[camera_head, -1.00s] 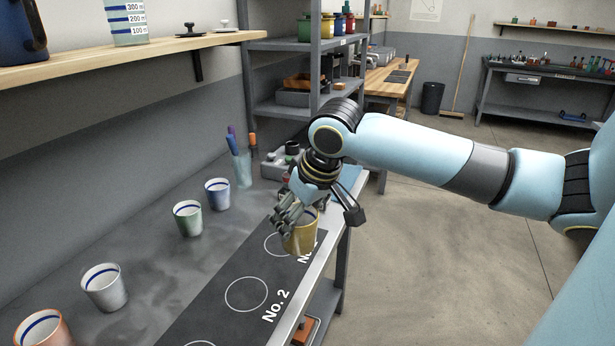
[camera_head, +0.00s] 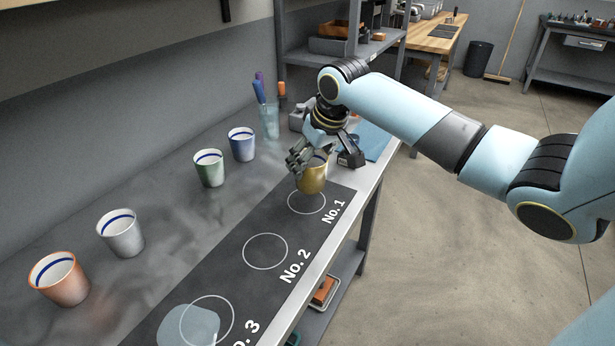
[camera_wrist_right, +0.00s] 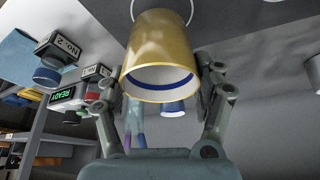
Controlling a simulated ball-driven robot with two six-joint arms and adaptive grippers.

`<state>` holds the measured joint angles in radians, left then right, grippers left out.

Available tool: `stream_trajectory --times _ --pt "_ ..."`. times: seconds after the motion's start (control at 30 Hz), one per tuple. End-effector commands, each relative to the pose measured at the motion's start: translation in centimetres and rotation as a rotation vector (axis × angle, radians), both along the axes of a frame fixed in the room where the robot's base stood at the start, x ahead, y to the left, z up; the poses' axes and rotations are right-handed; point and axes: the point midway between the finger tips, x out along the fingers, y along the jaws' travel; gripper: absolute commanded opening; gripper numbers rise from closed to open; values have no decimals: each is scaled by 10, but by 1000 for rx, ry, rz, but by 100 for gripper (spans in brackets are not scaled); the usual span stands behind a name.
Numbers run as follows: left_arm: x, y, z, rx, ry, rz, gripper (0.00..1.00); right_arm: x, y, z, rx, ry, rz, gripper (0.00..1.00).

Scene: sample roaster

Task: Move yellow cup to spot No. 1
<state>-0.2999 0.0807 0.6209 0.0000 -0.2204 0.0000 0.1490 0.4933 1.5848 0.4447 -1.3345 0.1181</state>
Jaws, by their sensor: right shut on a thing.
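The yellow cup (camera_head: 312,178) is in my right gripper (camera_head: 307,164), over the far part of the spot No. 1 circle (camera_head: 306,213). I cannot tell whether its base touches the mat. In the right wrist view, the yellow cup (camera_wrist_right: 158,50) lies between the two fingers of my right gripper (camera_wrist_right: 160,88), its blue-lined rim toward the camera. Part of a white circle shows behind it. The "No. 1" label (camera_head: 334,211) is uncovered. The fingers hide part of the cup in the head view. My left gripper is not in view.
Blue (camera_head: 242,147), green (camera_head: 209,170), white (camera_head: 122,236) and orange (camera_head: 60,280) cups stand along the bench left of the dark mat (camera_head: 228,283). A pen holder (camera_head: 270,122) stands beyond my gripper. Spot No. 2 (camera_head: 265,251) is empty.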

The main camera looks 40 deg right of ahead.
Motion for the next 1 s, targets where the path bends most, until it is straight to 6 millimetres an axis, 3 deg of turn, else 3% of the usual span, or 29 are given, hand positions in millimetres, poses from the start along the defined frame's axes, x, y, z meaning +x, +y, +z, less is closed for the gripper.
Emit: stream_trajectory --times 0.17,0.4,0.83,0.87,1.0 --pt "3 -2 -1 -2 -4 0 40 12 3 -10 0 1 1 27" --pt "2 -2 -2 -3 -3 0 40 11 3 -44 0 2 1 27" --pt "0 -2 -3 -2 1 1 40 11 3 -51 -1 0 1 27" --pt "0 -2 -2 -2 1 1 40 11 3 -51 -2 1 0 71" --pt "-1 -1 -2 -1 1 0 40 11 3 -50 -2 1 0 90"
